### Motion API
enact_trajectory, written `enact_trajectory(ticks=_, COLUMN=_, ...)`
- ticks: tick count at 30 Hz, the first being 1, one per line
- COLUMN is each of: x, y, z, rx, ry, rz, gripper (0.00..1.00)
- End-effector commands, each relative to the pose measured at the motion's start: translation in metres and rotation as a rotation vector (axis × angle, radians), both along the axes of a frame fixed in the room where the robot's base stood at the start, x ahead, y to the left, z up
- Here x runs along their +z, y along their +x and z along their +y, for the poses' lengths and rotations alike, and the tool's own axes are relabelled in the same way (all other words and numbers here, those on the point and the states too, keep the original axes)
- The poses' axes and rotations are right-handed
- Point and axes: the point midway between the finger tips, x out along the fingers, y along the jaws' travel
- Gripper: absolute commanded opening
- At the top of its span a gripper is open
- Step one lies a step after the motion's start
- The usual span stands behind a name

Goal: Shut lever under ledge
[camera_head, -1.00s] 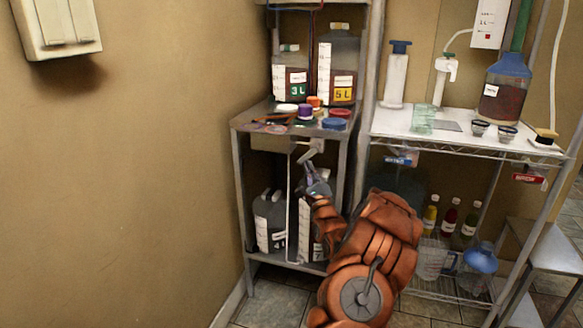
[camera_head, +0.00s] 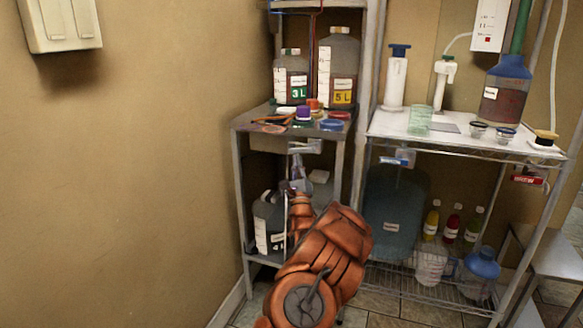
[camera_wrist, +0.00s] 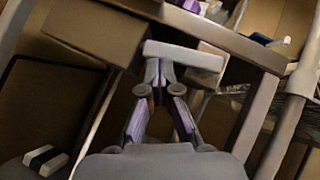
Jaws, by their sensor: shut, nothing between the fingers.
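The lever (camera_head: 305,147) is a pale grey bar under the front edge of the metal shelf ledge (camera_head: 262,127). In the wrist view the lever (camera_wrist: 185,55) lies nearly level across the picture, just beyond my fingertips. My gripper (camera_head: 297,163) points up at it from below. In the wrist view my gripper (camera_wrist: 160,75) has its tips together with nothing between them. The tips are at the lever's left part and look close to or touching it; contact is not certain. The lever's mount is partly hidden.
Jugs marked 3 L (camera_head: 291,80) and 5 L (camera_head: 338,75) stand on the unit with loose caps. A dark jug (camera_head: 268,225) is on its lower shelf, beside my arm. A wire rack (camera_head: 455,150) with a large blue container (camera_head: 395,215) stands right. The wall side is clear.

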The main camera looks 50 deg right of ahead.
Motion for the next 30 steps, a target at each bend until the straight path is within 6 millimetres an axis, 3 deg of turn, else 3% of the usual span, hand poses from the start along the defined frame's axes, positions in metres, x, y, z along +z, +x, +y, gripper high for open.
enact_trajectory(ticks=7, x=-0.010, y=0.000, z=0.000, rx=0.001, ry=0.000, rz=0.002, gripper=0.00)
enact_trajectory(ticks=16, x=-0.047, y=0.000, z=0.002, rx=0.007, ry=0.003, rz=0.003, gripper=0.00)
enact_trajectory(ticks=30, x=-0.091, y=-0.024, z=0.047, rx=0.008, ry=0.005, rz=0.003, gripper=0.00)
